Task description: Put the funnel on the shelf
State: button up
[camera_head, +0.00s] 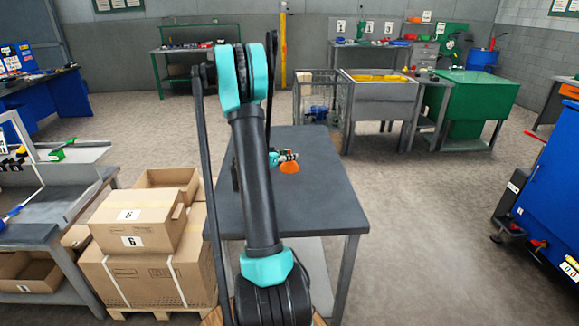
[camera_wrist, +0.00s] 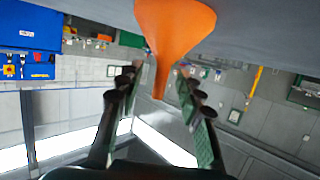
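The orange funnel (camera_head: 289,167) is at the grey table (camera_head: 325,195), wide mouth toward the tabletop and spout up. In the wrist view the funnel (camera_wrist: 176,28) is at the top centre, its spout pointing down the picture between the fingers. My gripper (camera_head: 283,157) is at the funnel's upper part. In the wrist view my gripper (camera_wrist: 159,72) has its fingers apart, one on each side of the spout, with a gap visible. My arm hides the table's left part. I cannot tell which surface is the task's shelf; the table has a lower board (camera_head: 312,262).
Cardboard boxes (camera_head: 135,220) are stacked on a pallet left of the table. A grey workbench (camera_head: 60,195) stands at far left. A blue cabinet (camera_head: 550,205) is at right. A wire cage (camera_head: 316,95) and grey bin (camera_head: 378,98) stand behind. The floor right of the table is clear.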

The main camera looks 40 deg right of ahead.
jog(key=shift+w+d+f, duration=0.2)
jog(key=shift+d+f, duration=0.05)
jog(key=shift+d, duration=0.4)
grip_shut()
jog(key=shift+r, duration=0.15)
